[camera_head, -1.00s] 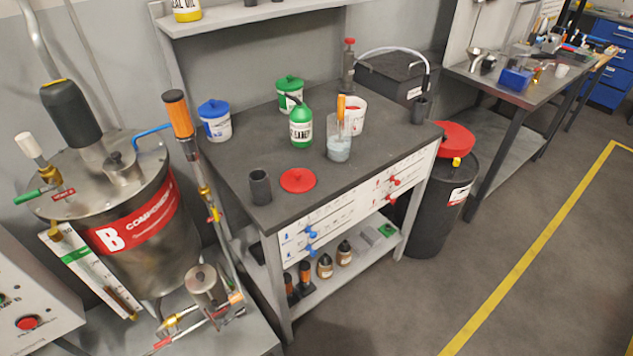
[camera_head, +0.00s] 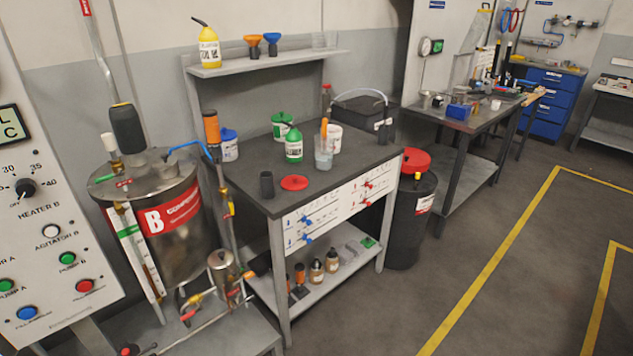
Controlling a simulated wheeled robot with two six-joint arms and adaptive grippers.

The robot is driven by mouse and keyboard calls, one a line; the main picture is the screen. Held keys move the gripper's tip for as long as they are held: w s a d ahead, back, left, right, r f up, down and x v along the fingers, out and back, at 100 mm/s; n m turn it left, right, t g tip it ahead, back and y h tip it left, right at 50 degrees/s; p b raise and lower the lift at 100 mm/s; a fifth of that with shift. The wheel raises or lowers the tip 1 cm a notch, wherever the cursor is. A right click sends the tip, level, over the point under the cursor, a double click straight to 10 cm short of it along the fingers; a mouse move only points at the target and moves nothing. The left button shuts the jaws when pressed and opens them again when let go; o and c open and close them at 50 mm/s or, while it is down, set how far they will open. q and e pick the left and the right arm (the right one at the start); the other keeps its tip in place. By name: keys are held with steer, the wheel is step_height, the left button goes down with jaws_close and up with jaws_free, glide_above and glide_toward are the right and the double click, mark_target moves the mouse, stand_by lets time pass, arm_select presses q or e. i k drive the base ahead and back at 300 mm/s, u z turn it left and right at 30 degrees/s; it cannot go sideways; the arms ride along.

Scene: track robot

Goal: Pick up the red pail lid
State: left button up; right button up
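The red pail lid (camera_head: 294,183) is a flat red disc with a small raised middle. It lies on the dark top of the workbench (camera_head: 340,170), near its front left edge. A dark grey cup (camera_head: 267,184) stands just to its left. A white pail (camera_head: 334,138), open at the top, stands farther back behind a clear beaker (camera_head: 323,155) with an orange-handled tool in it. Neither of my grippers shows in the head view.
A green bottle (camera_head: 293,146), a green-lidded pail (camera_head: 281,126) and a blue-lidded pail (camera_head: 229,146) stand behind the lid. A steel tank (camera_head: 160,225) with pipes stands left of the bench. A black drum (camera_head: 409,225) with a red top stands at its right. Floor in front is clear.

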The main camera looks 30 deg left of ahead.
mark_target(294, 183)
steer(key=z, duration=0.45)
steer(key=i, duration=2.35)
steer(key=u, duration=1.5)
steer(key=i, duration=0.7)
steer(key=u, duration=0.65)
